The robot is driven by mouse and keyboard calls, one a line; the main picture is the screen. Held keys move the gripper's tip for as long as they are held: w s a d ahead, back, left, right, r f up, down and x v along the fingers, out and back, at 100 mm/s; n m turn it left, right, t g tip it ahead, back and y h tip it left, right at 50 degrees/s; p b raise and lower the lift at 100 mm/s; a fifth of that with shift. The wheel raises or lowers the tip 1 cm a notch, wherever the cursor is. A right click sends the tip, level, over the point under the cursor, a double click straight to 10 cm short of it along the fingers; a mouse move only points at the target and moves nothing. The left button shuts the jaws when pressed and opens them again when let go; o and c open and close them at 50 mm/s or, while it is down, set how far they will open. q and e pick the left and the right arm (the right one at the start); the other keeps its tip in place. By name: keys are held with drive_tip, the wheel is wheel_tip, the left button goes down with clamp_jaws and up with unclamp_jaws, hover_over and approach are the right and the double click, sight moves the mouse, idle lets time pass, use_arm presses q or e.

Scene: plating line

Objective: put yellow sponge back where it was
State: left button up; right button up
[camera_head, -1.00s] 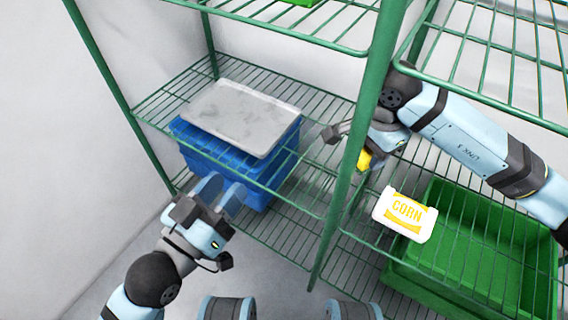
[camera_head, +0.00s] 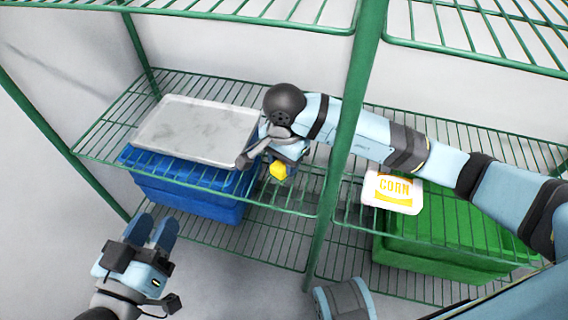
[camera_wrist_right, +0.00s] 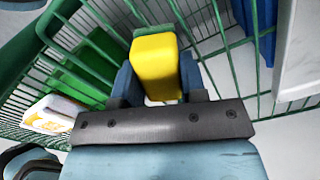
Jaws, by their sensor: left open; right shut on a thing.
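The yellow sponge (camera_head: 279,170) is held in my right gripper (camera_head: 282,166), over the green wire shelf to the right of the grey tray. In the right wrist view the yellow sponge (camera_wrist_right: 157,66) sits between the two blue fingers of the right gripper (camera_wrist_right: 158,80), with shelf wires behind it. My left gripper (camera_head: 152,238) is open and empty, in front of the shelf at the lower left. The sponge's lower part shows below the right gripper; the rest is partly hidden in the head view.
A grey tray (camera_head: 195,130) lies on the shelf above blue crates (camera_head: 190,190). A CORN package (camera_head: 393,190) lies right of the green post (camera_head: 345,130), above green crates (camera_head: 440,235). Bare wire shelf (camera_head: 310,190) shows between the post and the tray.

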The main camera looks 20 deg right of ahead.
use_arm(q)
drive_tip(key=shift+f, duration=0.1)
use_arm(e)
drive_tip(key=shift+f, duration=0.1)
drive_tip(key=shift+f, duration=0.1)
drive_tip(key=o, duration=0.5)
drive_tip(key=shift+f, duration=0.1)
drive_tip(key=o, duration=0.4)
use_arm(q)
drive_tip(key=shift+f, duration=0.2)
use_arm(e)
drive_tip(key=shift+r+p, duration=0.3)
drive_tip(key=shift+r, duration=0.3)
use_arm(q)
wheel_tip(320, 180, up, 6)
drive_tip(key=t+p, duration=0.2)
drive_tip(key=p, duration=0.1)
drive_tip(key=shift+a+r+n+p, duration=0.2)
drive_tip(key=shift+a+n+p, duration=0.1)
drive_tip(key=shift+p, duration=0.05)
use_arm(e)
wheel_tip(320, 180, up, 11)
drive_tip(key=shift+r, duration=0.15)
use_arm(q)
drive_tip(key=shift+s, duration=0.1)
use_arm(e)
drive_tip(key=shift+a, duration=0.1)
